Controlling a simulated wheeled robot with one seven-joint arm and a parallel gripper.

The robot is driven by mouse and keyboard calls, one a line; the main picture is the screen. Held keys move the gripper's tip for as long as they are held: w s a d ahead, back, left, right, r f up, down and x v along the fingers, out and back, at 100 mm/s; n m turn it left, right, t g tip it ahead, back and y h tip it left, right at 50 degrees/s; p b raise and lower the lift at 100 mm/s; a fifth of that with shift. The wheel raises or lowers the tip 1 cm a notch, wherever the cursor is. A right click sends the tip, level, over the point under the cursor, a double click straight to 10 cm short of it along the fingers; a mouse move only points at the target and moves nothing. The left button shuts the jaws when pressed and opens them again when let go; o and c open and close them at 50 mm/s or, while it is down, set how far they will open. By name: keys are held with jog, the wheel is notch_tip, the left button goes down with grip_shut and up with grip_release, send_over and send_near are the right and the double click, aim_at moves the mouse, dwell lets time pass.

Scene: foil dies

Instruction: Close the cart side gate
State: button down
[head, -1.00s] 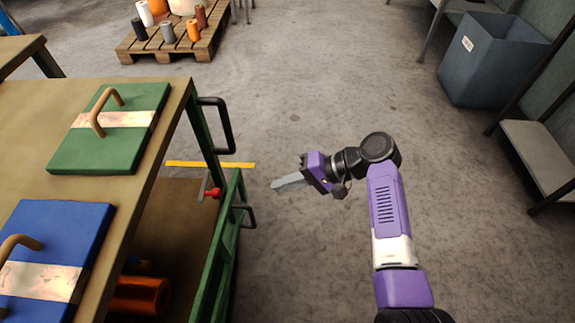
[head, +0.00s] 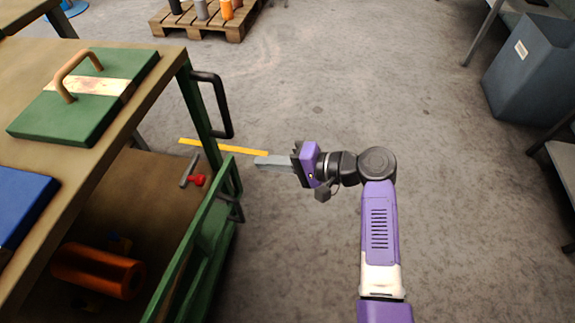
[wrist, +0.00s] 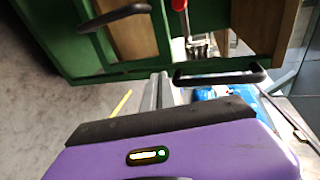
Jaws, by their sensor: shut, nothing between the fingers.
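The green side gate (head: 205,237) of the cart stands along its right side, outside the tabletop edge, with the lower shelf visible between them. How far it stands open is hard to tell. A small black handle (head: 237,208) sits on its outer face. My gripper (head: 257,162) is shut and empty, pointing left, just right of the gate's far top corner; contact cannot be told. In the wrist view, the shut fingers (wrist: 156,92) point at green cart framework, with two black handles and a red-handled clamp (wrist: 180,5) beyond.
The tabletop (head: 160,62) carries a green die (head: 35,117) and a blue die (head: 18,205). An orange roll (head: 98,270) and a red-knobbed clamp (head: 196,181) are at the lower shelf. A black push handle (head: 229,110) juts from the far post.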

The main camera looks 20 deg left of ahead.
jog(key=shift+r+b+x, duration=0.15)
jog(key=shift+r+x, duration=0.05)
jog(key=shift+x, duration=0.6)
jog(key=shift+r+b+x, duration=0.15)
jog(key=shift+r+x, duration=0.05)
jog(key=shift+x, duration=0.6)
jog(key=shift+r+b+x, duration=0.15)
jog(key=shift+x, duration=0.65)
jog(key=shift+a, duration=0.2)
